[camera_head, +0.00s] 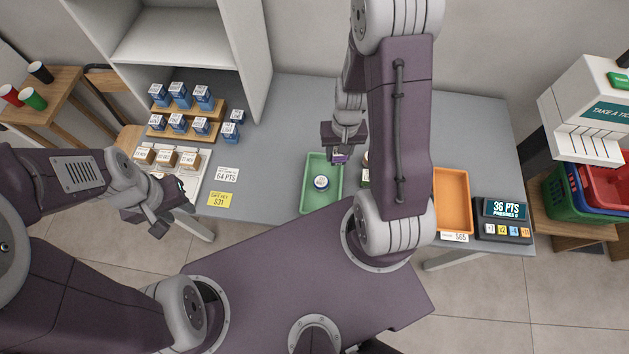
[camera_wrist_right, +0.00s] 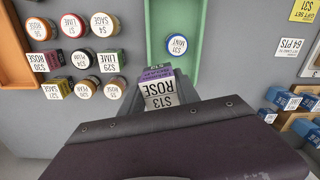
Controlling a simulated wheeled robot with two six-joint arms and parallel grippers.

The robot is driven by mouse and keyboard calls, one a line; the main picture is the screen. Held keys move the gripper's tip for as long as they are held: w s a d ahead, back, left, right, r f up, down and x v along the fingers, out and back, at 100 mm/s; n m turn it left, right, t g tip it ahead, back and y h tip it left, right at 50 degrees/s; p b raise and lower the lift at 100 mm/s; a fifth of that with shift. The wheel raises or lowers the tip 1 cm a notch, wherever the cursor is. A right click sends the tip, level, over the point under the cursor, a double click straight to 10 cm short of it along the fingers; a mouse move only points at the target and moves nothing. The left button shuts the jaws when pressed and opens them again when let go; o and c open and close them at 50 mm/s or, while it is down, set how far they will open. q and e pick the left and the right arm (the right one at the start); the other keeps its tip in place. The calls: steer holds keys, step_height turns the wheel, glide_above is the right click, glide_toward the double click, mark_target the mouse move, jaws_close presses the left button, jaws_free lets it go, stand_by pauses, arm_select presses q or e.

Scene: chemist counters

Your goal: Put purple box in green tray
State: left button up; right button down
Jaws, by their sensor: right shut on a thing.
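A small purple box (camera_wrist_right: 155,73) with a white "ROSE" label shows in the right wrist view. My right gripper (camera_head: 341,152) is shut on it; in the head view only a little purple shows below the gripper. The green tray (camera_head: 308,187) lies on the grey counter, and my right gripper is near its far edge. The tray's rim also shows in the right wrist view (camera_wrist_right: 156,32). A round white-topped jar (camera_head: 321,183) labelled "MINT" stands in the tray. My left gripper (camera_head: 168,207) is open and empty, off the counter's left front side.
Several jars and boxes (camera_wrist_right: 82,58) stand beside the tray, mostly hidden by my right arm in the head view. An orange tray (camera_head: 467,203) and a points display (camera_head: 504,210) are further right. Blue boxes (camera_head: 180,96) fill shelves at left.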

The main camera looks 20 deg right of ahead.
steer(key=s+d+f+m, duration=0.1)
steer(key=s+d+m, duration=0.25)
steer(key=s, duration=0.25)
steer(key=shift+n, duration=0.55)
steer(key=w+a+f+p, duration=0.1)
steer(key=w+f+p, duration=0.1)
steer(key=w, duration=0.1)
steer(key=w+a+f, duration=0.1)
steer(key=w, duration=0.1)
steer(key=shift+w+a+f+p, duration=0.1)
steer(key=shift+w+a+p, duration=0.05)
steer(key=shift+a+p, duration=0.25)
steer(key=p, duration=0.6)
glide_above(324, 168)
step_height(324, 168, down, 3)
steer(key=shift+d+f, duration=0.1)
steer(key=shift+d, duration=0.05)
steer(key=shift+f, duration=0.4)
step_height(324, 168, down, 4)
steer(key=b, duration=0.5)
steer(key=shift+f, duration=0.25)
steer(key=shift+r, duration=0.25)
steer(key=shift+f, duration=0.25)
steer(key=c, duration=0.9)
jaws_free()
steer(key=shift+r, duration=0.1)
steer(key=shift+r, duration=0.1)
